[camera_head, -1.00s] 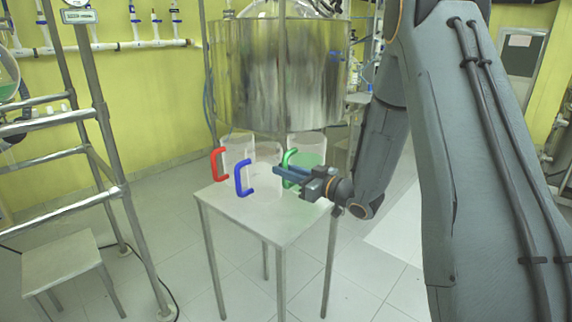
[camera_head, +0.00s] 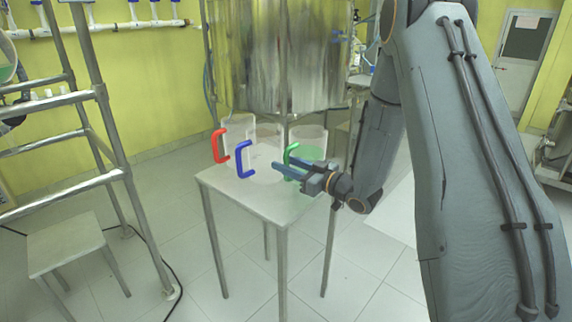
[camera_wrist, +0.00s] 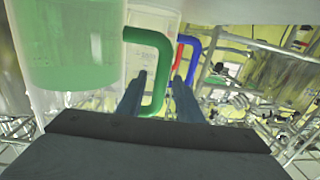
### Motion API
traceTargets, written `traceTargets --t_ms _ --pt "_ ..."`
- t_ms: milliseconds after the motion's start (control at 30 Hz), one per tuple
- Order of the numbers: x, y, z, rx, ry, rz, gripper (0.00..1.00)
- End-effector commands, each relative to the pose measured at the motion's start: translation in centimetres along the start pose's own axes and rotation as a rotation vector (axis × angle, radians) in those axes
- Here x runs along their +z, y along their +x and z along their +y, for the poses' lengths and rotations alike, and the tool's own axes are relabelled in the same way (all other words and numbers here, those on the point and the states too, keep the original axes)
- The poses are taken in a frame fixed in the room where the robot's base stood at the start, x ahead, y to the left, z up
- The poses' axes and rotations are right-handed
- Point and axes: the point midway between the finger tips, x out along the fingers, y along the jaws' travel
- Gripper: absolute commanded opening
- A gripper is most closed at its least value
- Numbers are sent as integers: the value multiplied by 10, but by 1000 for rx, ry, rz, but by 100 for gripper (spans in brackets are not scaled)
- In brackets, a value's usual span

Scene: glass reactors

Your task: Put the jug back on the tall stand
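The jug with the green handle (camera_head: 291,152), holding green liquid (camera_head: 311,153), appears to stand at the right of the tall stand's top (camera_head: 270,206); its base is partly hidden. My gripper (camera_head: 279,164) reaches in from the right at its handle. In the wrist view, the green handle (camera_wrist: 163,75) runs between my gripper's two fingers (camera_wrist: 160,77), with thin gaps on both sides, so they look open around it. The liquid-filled jug (camera_wrist: 72,50) fills the left of that view. A red-handled jug (camera_head: 238,132) and a blue-handled jug (camera_head: 265,155) stand beside it.
A large metal vessel (camera_head: 275,60) hangs close behind and above the jugs. A lower stand (camera_head: 66,245) is at the left, beside a metal ladder frame (camera_head: 128,180). The stand's front part is bare.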

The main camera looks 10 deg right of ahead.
Motion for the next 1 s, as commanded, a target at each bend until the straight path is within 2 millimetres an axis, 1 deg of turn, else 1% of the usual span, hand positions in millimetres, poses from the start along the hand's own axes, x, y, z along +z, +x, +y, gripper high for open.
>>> traceTargets --t_ms 267,367,467,700,800,900,1000 --pt "-2 0 0 0 0 0 33" --pt "-1 -9 1 1 0 -1 33" --pt "0 -25 1 4 2 -1 33" --pt "-1 -75 2 5 1 0 33" --pt "-1 -92 1 4 1 -1 33" --pt "-1 -106 1 3 0 0 33" --pt "-1 -115 1 2 0 0 33"
